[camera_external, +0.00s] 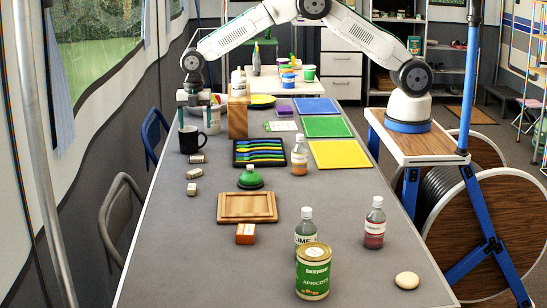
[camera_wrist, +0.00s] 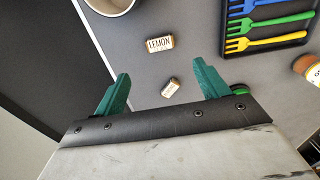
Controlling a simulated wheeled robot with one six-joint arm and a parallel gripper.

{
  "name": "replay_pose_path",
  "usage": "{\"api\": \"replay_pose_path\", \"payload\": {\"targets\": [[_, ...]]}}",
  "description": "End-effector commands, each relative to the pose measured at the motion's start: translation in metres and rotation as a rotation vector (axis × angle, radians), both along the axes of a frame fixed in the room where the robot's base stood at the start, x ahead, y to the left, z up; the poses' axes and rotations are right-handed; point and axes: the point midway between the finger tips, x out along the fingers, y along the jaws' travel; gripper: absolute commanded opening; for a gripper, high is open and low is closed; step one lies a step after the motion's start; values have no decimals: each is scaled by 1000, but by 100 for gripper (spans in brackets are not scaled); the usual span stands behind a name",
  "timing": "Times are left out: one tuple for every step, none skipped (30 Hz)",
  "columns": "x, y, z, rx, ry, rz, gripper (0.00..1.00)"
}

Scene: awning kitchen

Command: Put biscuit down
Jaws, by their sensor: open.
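No item is labelled as a biscuit. Small labelled blocks lie on the grey table left of centre: one block (camera_external: 198,158), a second (camera_external: 194,174) and a third (camera_external: 191,189). The wrist view shows a block marked LEMON (camera_wrist: 160,44) and another block (camera_wrist: 170,88) with an unreadable label. A round cream-coloured item (camera_external: 407,280) lies at the near right; I cannot tell if it is the biscuit. My gripper (camera_external: 195,112) is above the table's left side, by the black mug (camera_external: 191,140). Its green fingers are apart in the wrist view (camera_wrist: 161,68), with nothing held between them.
A wooden block (camera_external: 238,117) stands right of my gripper. A cutlery tray (camera_external: 235,159), green bell (camera_external: 250,178), wooden board (camera_external: 222,208), bottles (camera_external: 374,224) and an apricot can (camera_external: 313,278) occupy the middle and front. Coloured mats (camera_external: 340,154) lie right. The front left table is clear.

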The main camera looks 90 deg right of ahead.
Motion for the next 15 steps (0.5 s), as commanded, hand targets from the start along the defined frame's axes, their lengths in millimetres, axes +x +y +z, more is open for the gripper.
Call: {"api": "replay_pose_path", "payload": {"targets": [[0,0,3,0,-1,0,74],[0,0,4,0,-1,0,74],[0,0,4,0,-1,0,74],[0,0,4,0,0,0,74],[0,0,5,0,0,-1,74],[-1,0,7,0,-1,-4,74],[-2,0,10,0,-2,-9,74],[-4,0,15,0,-4,-19,74],[-8,-1,24,0,-6,-36,74],[-12,-1,33,0,-8,-56,74],[-18,-1,45,1,-12,-78,74],[-27,-2,61,1,-15,-115,74],[-36,-2,75,1,-18,-148,74],[-46,-3,89,2,-21,-183,74],[-60,-4,109,3,-26,-234,74]]}}
